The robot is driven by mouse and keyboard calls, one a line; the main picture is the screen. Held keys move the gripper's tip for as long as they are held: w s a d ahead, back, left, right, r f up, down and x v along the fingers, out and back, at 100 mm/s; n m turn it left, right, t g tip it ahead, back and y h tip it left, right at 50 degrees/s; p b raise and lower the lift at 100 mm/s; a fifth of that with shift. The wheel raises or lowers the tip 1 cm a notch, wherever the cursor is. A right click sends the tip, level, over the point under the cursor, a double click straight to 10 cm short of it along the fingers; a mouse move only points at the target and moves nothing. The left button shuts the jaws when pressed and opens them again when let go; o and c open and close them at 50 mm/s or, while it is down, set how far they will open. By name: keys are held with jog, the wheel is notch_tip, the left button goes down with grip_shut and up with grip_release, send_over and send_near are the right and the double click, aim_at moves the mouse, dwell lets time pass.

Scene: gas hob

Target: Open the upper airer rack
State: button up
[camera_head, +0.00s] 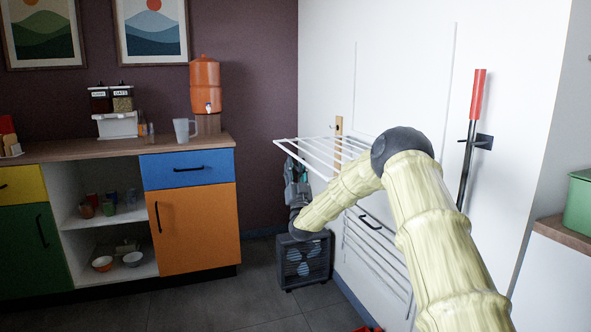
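The upper airer rack (318,148) is a white frame with several thin bars. It stands out from the white wall, looking close to level. My gripper (291,163) is at the rack's outer left end, just under its front edge. The gripper is small and dark, and I cannot tell whether its fingers touch or hold the rack. My arm hides the right part of the rack. A lower airer rack (378,258) lies folded nearly flat against the wall, with a dark handle (370,220) near its top.
A dark box-shaped fan unit (303,262) stands on the floor below my gripper. An orange cabinet door (195,232) and blue drawer (186,170) are to the left. A red-handled pole (478,95) hangs on the wall at right. Floor between cabinet and fan is clear.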

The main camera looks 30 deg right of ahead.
aim_at(295, 157)
jog(key=shift+c, duration=0.5)
grip_shut()
notch_tip(295, 157, up, 6)
jog(key=m+g+h+p, duration=0.1)
jog(key=m+h+p, duration=0.1)
jog(key=m, duration=0.1)
jog(key=shift+f+m+g+h, duration=0.1)
jog(key=shift+m+g+h, duration=0.2)
jog(key=shift+m+g, duration=0.1)
jog(key=shift+r+m+g+h+p, duration=0.3)
jog(key=shift+r+m, duration=0.15)
jog(key=shift+m, duration=0.05)
